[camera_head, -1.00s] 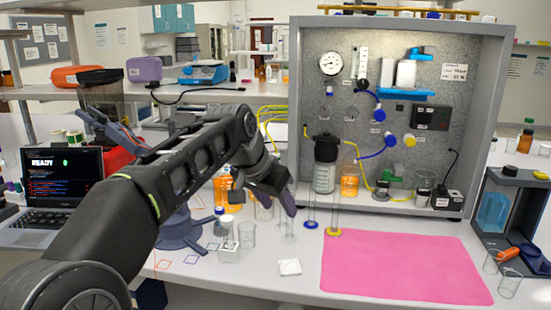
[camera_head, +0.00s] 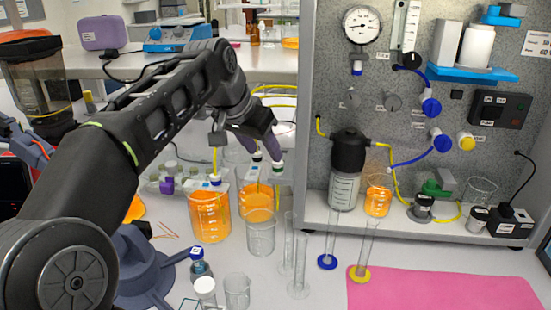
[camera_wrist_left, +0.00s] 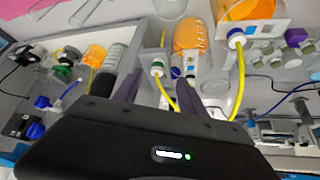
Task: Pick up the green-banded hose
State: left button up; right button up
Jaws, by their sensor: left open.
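The green-banded hose is yellow, with a white-and-green end fitting (camera_wrist_left: 157,68) in the left wrist view. In the head view its end (camera_head: 277,169) shows close by my left fingertips, above the orange-filled beakers. My left gripper (camera_head: 267,152) is open, its purple fingers pointing down at the hose ends. In the left wrist view the fitting lies between the fingers of the left gripper (camera_wrist_left: 160,80), with no visible grip on it. A second fitting with a blue band (camera_wrist_left: 177,72) sits close to the right finger. My right gripper is not in view.
Another blue-banded hose end (camera_head: 215,181) hangs over an orange-filled beaker (camera_head: 210,222). Clear glass cylinders (camera_head: 300,270) stand in front. The grey rig panel (camera_head: 308,120) rises to the right. A pink mat (camera_head: 440,290) lies at the front right.

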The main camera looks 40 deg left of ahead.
aim_at(275, 164)
pick_arm(q)
jog(key=shift+x, duration=1.25)
jog(key=shift+w+p+x, duration=0.25)
jog(key=shift+p+x, duration=0.1)
jog(key=shift+x, duration=2.3)
jog(key=shift+d+r, duration=0.1)
jog(key=shift+r, duration=0.05)
grip_shut()
